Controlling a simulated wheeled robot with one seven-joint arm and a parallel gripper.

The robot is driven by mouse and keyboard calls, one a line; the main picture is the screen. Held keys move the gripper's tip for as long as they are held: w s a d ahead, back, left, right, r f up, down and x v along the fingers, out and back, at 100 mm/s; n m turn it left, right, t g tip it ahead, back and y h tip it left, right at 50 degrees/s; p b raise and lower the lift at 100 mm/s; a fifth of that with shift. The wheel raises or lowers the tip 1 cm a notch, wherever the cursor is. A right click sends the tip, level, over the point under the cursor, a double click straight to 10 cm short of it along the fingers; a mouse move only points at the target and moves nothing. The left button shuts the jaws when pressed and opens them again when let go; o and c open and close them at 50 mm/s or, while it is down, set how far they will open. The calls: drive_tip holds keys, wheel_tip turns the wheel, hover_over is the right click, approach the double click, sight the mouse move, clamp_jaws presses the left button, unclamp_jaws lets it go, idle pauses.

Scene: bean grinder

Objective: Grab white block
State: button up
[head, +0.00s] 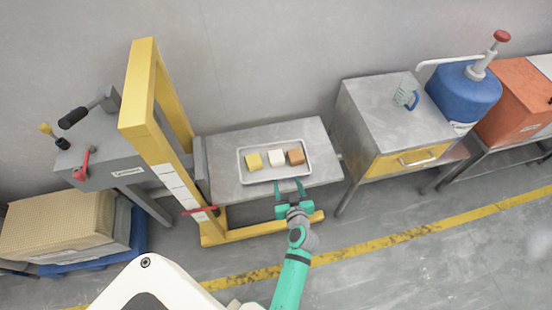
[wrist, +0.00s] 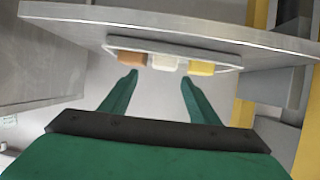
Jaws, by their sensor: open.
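The white block (head: 277,157) sits in a light grey tray (head: 266,177), between a yellow block (head: 254,161) and a brown block (head: 296,156). My green gripper (head: 288,183) is open and empty, at the near side of the tray, slightly right of the white block. In the wrist view the open fingers (wrist: 158,77) point toward the tray. There the white block (wrist: 164,63) appears between and just beyond the fingertips, with brown on its left and yellow on its right. The white block is partly hidden in that view by the tray rim.
The tray lies on a grey table (head: 225,185). A yellow frame (head: 158,150) stands at its left. A metal cabinet (head: 390,125) with a measuring cup (head: 405,94) and a blue pump container (head: 464,95) are to the right. Floor in front is clear.

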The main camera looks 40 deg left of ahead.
approach(277, 160)
drive_tip(key=shift+w+a+f+n+y, duration=0.2)
drive_tip(key=shift+w+a, duration=0.1)
drive_tip(key=shift+w, duration=0.1)
drive_tip(key=shift+w+a+f+n+y, duration=0.1)
drive_tip(key=shift+w+a+f, duration=0.2)
drive_tip(key=shift+w, duration=0.1)
drive_tip(key=shift+g, duration=0.3)
drive_tip(key=shift+x, duration=3)
drive_tip(key=shift+w+d+r, duration=0.1)
drive_tip(key=c, duration=0.8)
